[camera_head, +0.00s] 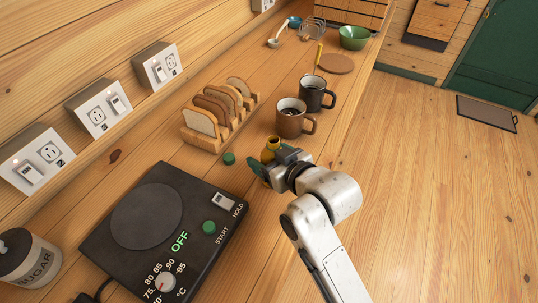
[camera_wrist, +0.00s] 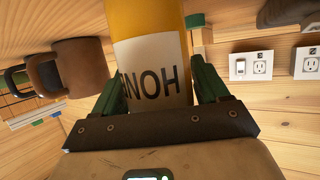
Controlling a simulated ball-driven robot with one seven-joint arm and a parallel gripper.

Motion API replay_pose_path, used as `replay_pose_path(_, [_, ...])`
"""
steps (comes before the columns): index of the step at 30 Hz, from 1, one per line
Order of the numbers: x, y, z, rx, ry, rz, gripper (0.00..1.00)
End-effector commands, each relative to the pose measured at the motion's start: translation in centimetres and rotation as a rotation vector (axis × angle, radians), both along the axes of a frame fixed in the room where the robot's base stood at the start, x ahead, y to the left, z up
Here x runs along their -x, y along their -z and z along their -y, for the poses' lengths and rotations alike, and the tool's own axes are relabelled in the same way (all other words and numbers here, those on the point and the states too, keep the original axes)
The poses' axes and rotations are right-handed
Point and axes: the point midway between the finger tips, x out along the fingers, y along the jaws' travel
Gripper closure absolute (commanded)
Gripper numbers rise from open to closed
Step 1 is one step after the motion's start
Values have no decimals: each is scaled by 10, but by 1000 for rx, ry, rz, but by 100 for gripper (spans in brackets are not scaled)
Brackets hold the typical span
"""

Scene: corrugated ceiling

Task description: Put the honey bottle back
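A small green disc (camera_head: 229,158) lies on the counter beside the toast rack.
A brown mug (camera_head: 291,122) and a dark mug (camera_head: 313,97) stand just behind my gripper. A toast rack (camera_head: 215,137) with bread is at left. A black hot plate (camera_head: 180,215) and a sugar jar (camera_head: 30,260) stand nearer. The counter's right edge is close.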

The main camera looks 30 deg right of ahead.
Motion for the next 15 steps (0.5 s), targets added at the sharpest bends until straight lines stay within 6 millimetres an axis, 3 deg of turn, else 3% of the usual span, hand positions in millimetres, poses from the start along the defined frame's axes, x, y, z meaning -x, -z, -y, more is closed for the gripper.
replay_pose_path(4, [0,0,0,0,0,0,11])
replay_pose_path(15, [5,-4,1,0,0,0,11])
